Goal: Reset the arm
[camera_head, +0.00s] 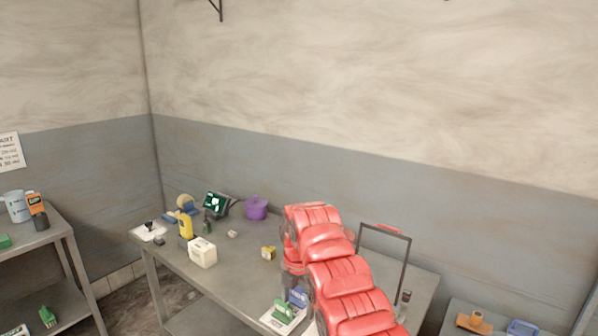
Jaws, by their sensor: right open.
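My right arm reaches in from the bottom right in a red, puffy, ribbed cover, raised in front of the grey metal table (215,262). It bends near its top, and my right gripper (293,272) hangs on the left side of that bend, mostly hidden by the red cover. It is open, and I see nothing held in it. My left arm and left gripper are not in view.
The table holds a white box (202,251), a yellow device (186,226), a purple pot (256,208), a dark-screened device (216,204) and a black frame (384,258). A shelf (40,238) stands left. Blue (522,328) and orange (474,321) items lie at lower right.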

